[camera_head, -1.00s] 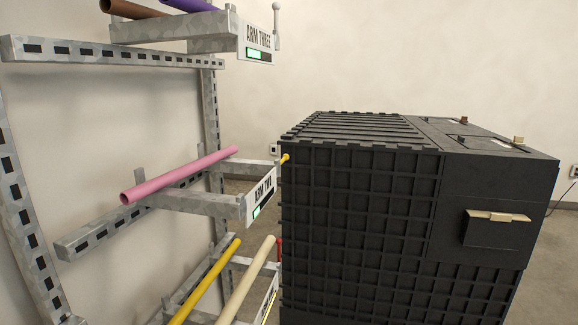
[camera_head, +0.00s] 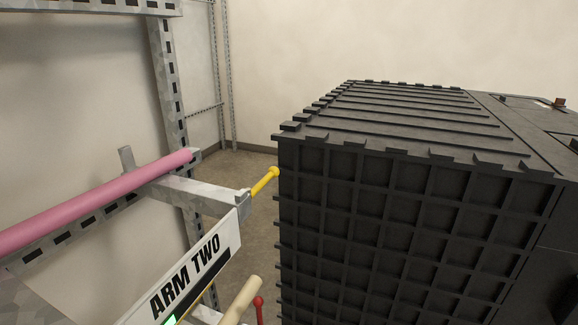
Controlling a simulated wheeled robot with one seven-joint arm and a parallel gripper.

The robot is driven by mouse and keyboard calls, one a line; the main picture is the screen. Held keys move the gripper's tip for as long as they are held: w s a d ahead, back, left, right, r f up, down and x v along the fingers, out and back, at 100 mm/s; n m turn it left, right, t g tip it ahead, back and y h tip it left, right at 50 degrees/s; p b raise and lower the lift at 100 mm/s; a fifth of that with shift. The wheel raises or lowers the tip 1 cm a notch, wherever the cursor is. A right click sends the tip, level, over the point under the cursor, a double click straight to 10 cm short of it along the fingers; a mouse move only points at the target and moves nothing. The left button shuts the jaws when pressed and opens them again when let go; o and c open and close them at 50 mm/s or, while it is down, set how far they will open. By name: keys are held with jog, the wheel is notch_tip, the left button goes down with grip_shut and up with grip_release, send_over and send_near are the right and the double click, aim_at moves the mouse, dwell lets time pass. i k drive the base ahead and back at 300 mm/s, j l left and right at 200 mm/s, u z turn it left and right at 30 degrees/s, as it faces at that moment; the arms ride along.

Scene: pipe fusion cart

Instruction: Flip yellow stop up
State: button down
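The yellow stop (camera_head: 264,181) is a short rod with a round knob. It sits at the end of the grey rack arm labelled ARM TWO (camera_head: 190,268). It leans outward, slanting up and to the right at a low angle, with its knob close to the edge of the black cart in the picture. I cannot tell whether the knob touches the cart. A pink pipe (camera_head: 95,203) lies across the same arm, left of the stop. My gripper is not in view.
The large black ribbed cart (camera_head: 400,210) fills the right side. The perforated metal rack (camera_head: 168,85) stands at left. Below are a cream pipe end (camera_head: 243,297) and a red knob (camera_head: 258,302). A strip of bare floor (camera_head: 250,215) shows between rack and cart.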

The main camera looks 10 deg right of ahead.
aim_at(273, 172)
jog(key=i+l, duration=0.35)
jog(key=i+l+u, duration=0.1)
jog(key=i+l, duration=0.2)
jog(key=l, duration=0.15)
